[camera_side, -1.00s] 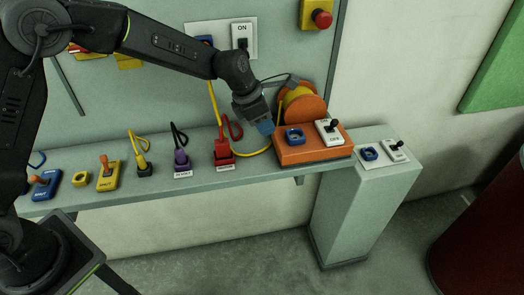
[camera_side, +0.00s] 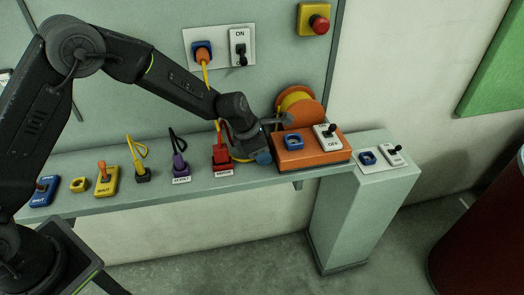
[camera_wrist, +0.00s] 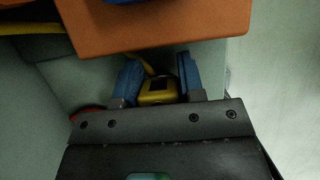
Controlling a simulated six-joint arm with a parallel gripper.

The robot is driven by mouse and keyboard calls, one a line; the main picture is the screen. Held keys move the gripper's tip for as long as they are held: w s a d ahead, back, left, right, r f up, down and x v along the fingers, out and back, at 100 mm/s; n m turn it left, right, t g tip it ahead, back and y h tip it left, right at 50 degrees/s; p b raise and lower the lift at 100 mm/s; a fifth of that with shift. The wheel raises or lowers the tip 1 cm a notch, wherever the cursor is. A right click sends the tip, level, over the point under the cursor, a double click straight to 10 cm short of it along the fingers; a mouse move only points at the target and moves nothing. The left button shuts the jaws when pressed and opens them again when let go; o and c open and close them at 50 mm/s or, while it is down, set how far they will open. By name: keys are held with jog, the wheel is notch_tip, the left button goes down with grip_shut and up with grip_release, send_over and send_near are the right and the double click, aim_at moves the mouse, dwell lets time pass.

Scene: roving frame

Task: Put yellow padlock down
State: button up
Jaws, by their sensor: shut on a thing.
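My gripper (camera_side: 263,157) is low over the shelf, just left of the orange box, in the side view. In the wrist view my gripper (camera_wrist: 157,80) has its blue fingers either side of a small yellow body, the yellow padlock (camera_wrist: 158,90), and is shut on it. A yellow strand runs up and left from the padlock. The side view hides the held padlock behind the fingers. I cannot tell whether it touches the shelf (camera_side: 200,189).
The orange box (camera_side: 318,158) with a blue ring and a switch stands close to the right. A red plug-like item (camera_side: 222,156) with a label stands close to the left. An orange reel (camera_side: 310,105) is behind. A pedestal (camera_side: 365,190) stands right.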

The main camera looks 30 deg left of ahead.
jog(key=o, duration=1)
jog(key=shift+c, duration=0.2)
jog(key=shift+a+r, duration=0.1)
jog(key=shift+r, duration=0.35)
jog(key=v, duration=1.1)
jog(key=shift+s, duration=0.15)
jog(key=shift+r, duration=0.2)
